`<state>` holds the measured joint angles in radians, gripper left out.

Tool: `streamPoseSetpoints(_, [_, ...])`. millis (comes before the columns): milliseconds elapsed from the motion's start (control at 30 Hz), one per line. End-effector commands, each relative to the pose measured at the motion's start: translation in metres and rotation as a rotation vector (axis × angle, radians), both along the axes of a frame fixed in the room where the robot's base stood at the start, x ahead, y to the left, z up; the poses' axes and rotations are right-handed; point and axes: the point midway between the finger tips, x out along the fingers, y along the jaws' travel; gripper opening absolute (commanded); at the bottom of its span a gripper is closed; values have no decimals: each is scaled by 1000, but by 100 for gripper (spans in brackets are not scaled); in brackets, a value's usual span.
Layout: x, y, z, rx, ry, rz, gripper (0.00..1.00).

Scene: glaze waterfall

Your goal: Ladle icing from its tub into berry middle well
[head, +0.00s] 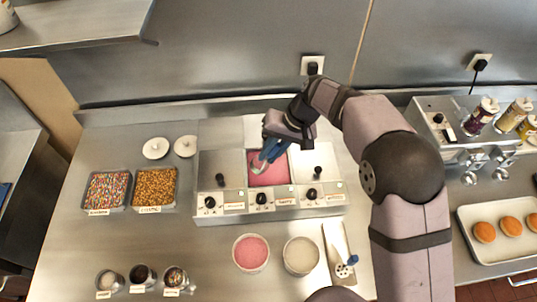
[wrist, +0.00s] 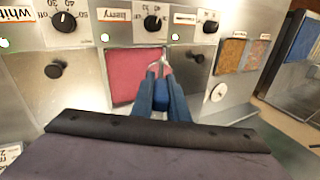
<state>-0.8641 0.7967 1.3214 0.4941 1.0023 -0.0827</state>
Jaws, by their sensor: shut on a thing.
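The berry middle well (head: 281,175) is open and filled with pink up to near its rim; it also shows in the wrist view (wrist: 122,82). My gripper (head: 266,155) points down over this well. Its blue fingers are shut on a pale, narrow tool, apparently the ladle (head: 257,164). Its pale end (wrist: 159,66) shows just beyond the fingertips in the wrist view. Whether it touches the pink surface, and what it carries, I cannot tell. A tub of pink icing (head: 251,252) and a tub of off-white icing (head: 301,255) stand in front of the unit.
The wells on both sides have covers with black knobs (head: 220,180) (head: 318,172). Sprinkle trays (head: 107,190) (head: 155,188) and white lids (head: 155,148) are at left. Small cups (head: 109,281) stand at the front left.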

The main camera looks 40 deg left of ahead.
Motion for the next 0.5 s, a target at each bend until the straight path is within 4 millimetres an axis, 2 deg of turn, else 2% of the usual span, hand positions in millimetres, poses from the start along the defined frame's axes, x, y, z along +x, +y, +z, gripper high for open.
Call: streamPoseSetpoints(500, [3,-4,-1,55,44,-1,0])
